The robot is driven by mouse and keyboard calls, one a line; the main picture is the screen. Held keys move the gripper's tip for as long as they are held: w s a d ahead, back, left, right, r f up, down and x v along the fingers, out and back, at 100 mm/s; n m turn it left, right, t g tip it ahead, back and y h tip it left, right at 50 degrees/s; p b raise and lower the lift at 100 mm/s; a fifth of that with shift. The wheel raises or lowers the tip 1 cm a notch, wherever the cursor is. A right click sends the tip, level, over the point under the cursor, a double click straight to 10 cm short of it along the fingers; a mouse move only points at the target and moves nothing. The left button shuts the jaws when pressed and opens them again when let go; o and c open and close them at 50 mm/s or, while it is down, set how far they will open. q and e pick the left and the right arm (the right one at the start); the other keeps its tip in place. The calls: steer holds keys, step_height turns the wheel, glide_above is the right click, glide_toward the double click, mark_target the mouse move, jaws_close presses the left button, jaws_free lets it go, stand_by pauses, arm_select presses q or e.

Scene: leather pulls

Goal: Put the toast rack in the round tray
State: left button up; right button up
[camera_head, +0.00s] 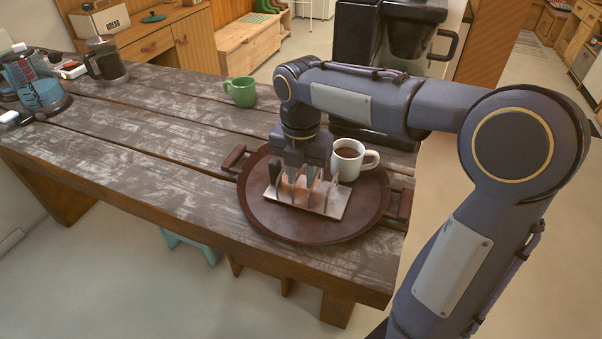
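The toast rack (325,203), a light metal base with several upright dividers, is in the front half of the round tray (275,225). The tray is dark reddish brown with a handle at each side, and lies at the right end of the wooden table. My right gripper (293,172) points down from above with its fingertips at the rack's dividers. The fingers blend with the dividers, so I cannot tell whether they are shut on one. My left gripper is not in view.
A white mug (347,163) of dark drink stands in the tray behind the rack. A green mug (241,91) stands farther back on the table. A black coffee machine (385,38) is behind the tray, partly covered by my arm. The table's middle (150,130) is clear.

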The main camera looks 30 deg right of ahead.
mark_target(301, 170)
step_height(301, 170, up, 12)
steer(key=p, duration=0.1)
steer(key=shift+r, duration=0.15)
stand_by(0.6)
